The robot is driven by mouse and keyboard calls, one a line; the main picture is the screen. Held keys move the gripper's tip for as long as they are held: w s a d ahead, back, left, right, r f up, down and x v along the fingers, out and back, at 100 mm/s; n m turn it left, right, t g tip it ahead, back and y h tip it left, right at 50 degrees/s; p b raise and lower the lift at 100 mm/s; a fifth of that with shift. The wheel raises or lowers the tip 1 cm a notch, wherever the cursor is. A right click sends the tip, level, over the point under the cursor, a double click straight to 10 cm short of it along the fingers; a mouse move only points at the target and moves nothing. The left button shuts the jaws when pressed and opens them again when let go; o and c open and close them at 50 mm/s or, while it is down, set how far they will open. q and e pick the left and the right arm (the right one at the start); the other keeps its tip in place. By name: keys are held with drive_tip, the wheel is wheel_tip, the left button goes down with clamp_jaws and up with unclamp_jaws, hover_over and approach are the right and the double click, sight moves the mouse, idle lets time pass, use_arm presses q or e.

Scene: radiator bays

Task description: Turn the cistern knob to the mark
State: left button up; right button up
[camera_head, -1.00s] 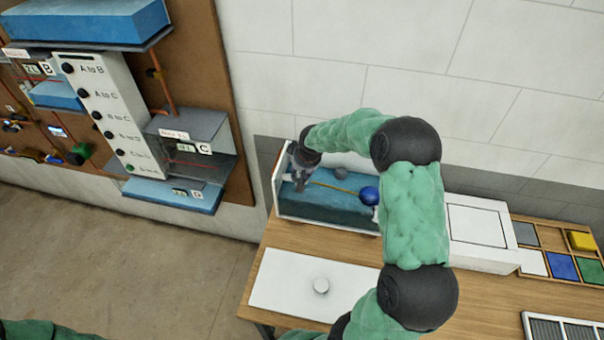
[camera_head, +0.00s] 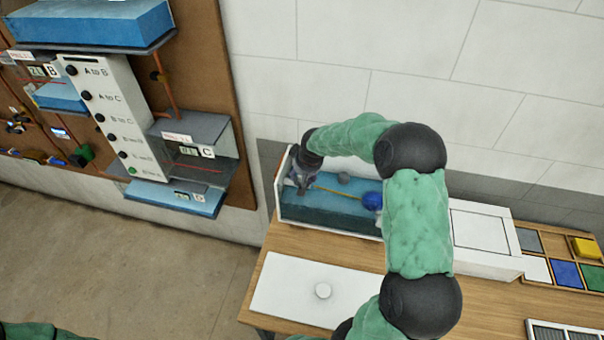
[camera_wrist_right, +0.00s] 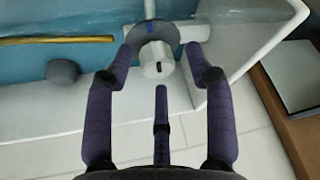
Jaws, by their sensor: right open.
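The cistern (camera_head: 335,225) is an open white box with blue water, at the left end of the table. Inside it are a yellow rod (camera_head: 340,191) and a blue ball (camera_head: 371,200). In the right wrist view, the pale cistern knob (camera_wrist_right: 155,68) stands in front of a grey disc (camera_wrist_right: 153,32) with a small blue mark (camera_wrist_right: 152,28). My right gripper (camera_wrist_right: 157,55) is open, with fingers on either side of the knob. I cannot tell whether they touch it. In the head view the right gripper (camera_head: 300,180) is at the cistern's left end. My left gripper is out of view.
A white lid-like panel (camera_head: 290,288) with a round knob lies in front of the cistern. A white box (camera_head: 480,232) and a tray with coloured tiles (camera_head: 560,255) are at the right. A wall board with switches (camera_head: 120,120) hangs at the left.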

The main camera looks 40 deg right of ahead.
drive_tip(key=v, duration=1.1)
drive_tip(key=shift+a+r, duration=0.2)
drive_tip(key=shift+r, duration=0.15)
